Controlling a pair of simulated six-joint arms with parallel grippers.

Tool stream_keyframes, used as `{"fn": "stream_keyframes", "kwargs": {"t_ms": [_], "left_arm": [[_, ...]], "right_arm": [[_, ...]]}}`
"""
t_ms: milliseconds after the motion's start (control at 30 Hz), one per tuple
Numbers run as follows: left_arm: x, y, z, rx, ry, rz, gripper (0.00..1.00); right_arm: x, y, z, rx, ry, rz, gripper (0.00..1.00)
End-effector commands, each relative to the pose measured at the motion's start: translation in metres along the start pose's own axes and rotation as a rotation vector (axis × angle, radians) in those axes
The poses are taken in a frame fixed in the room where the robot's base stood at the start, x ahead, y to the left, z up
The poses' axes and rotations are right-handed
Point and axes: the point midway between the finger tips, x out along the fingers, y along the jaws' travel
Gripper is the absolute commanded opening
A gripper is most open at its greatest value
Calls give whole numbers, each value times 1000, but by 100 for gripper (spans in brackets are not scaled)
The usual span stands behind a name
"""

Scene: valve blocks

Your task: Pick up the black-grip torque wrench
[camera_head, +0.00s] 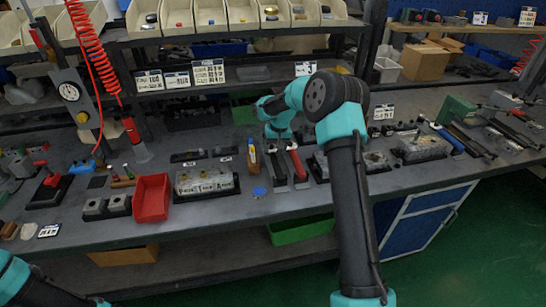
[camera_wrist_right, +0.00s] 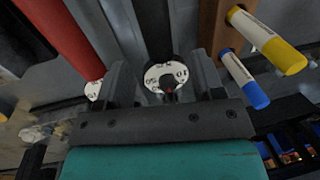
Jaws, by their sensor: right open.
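The black-grip torque wrench (camera_head: 275,172) lies on the workbench, beside a red-grip wrench (camera_head: 295,163). In the right wrist view, the black wrench's dark grip (camera_wrist_right: 153,28) and round white dial (camera_wrist_right: 165,74) show between the fingers of my right gripper (camera_wrist_right: 160,82). The gripper is open, with visible gaps beside the dial. Whether the fingers are level with the wrench or above it is hard to tell. The red grip (camera_wrist_right: 62,42) passes outside the left finger. In the head view my right gripper (camera_head: 276,143) is over the wrenches, partly hidden. My left gripper is out of view.
Yellow (camera_wrist_right: 268,42) and blue (camera_wrist_right: 243,80) capped markers stand close to the right finger in the right wrist view. On the bench, a red bin (camera_head: 151,198) and a metal valve block (camera_head: 205,181) stand to the left.

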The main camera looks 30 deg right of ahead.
Motion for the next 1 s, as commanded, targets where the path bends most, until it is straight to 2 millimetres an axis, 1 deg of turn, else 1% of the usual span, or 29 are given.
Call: {"fn": "stream_keyframes", "kwargs": {"t_ms": [167, 267, 500, 600, 700, 1000], "left_arm": [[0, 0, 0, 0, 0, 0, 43], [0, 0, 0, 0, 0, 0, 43], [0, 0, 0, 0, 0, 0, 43], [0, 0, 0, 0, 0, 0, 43], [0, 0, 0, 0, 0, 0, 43], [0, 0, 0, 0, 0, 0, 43]], "right_arm": [[1, 0, 0, 0, 0, 0, 62], [8, 0, 1, 0, -2, 0, 62], [40, 0, 1, -2, -2, 1, 62], [49, 0, 1, -2, -1, 1, 62], [52, 0, 1, -1, 1, 0, 62], [52, 0, 1, -1, 0, 0, 62]]}}
